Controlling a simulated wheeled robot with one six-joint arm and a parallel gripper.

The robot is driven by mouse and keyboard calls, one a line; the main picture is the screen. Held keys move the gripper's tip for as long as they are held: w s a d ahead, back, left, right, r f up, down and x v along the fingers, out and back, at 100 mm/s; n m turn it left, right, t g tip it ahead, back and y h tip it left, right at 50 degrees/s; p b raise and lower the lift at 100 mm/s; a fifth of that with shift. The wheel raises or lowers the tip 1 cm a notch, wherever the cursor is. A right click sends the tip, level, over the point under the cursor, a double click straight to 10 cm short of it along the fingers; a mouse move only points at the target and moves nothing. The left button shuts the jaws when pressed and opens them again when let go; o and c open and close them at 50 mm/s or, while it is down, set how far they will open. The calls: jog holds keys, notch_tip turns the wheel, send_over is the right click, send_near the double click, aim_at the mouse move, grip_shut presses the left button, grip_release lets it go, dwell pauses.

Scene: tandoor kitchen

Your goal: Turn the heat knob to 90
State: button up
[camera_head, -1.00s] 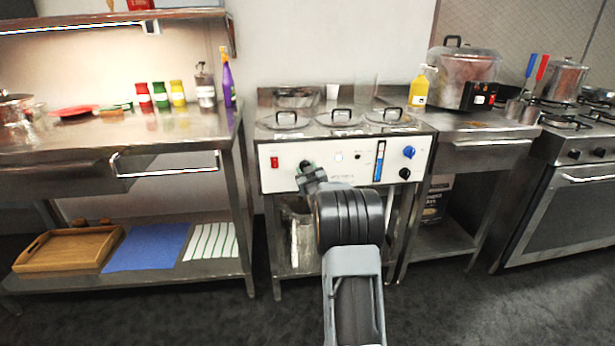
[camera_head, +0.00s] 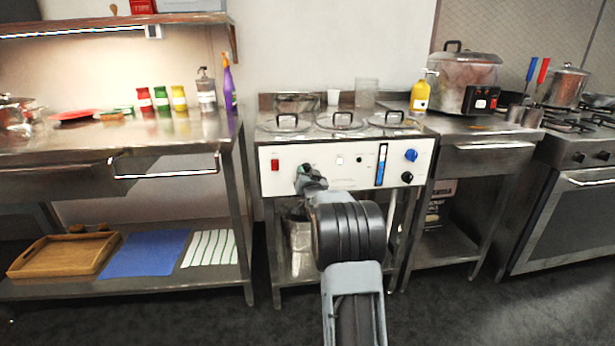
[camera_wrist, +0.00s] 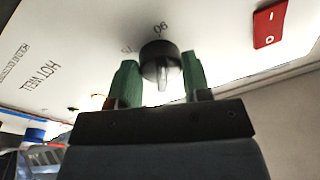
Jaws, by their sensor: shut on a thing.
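The black knob (camera_wrist: 160,54) sits on the white front panel (camera_head: 340,178), with a ridge across its face. The printed number 90 (camera_wrist: 161,28) stands on the panel beside it in the wrist view, and a second number, hard to read, is to its left. My gripper (camera_wrist: 160,72) has its two green fingers on either side of the knob and is shut on it. In the head view my gripper (camera_head: 308,180) is at the left part of the panel and mostly hides the knob.
A red switch (camera_head: 275,165) is left of the gripper and also shows in the wrist view (camera_wrist: 270,24). Lidded wells (camera_head: 341,121) are above.

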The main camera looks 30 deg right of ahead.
jog(key=shift+r, duration=0.1)
dwell(0.3)
jog(key=o, duration=0.9)
jog(key=p+v, duration=0.1)
jog(key=v, duration=1.2)
jog(key=shift+s+a+p, duration=0.1)
jog(key=shift+s+p, duration=0.25)
jog(key=shift+s, duration=0.05)
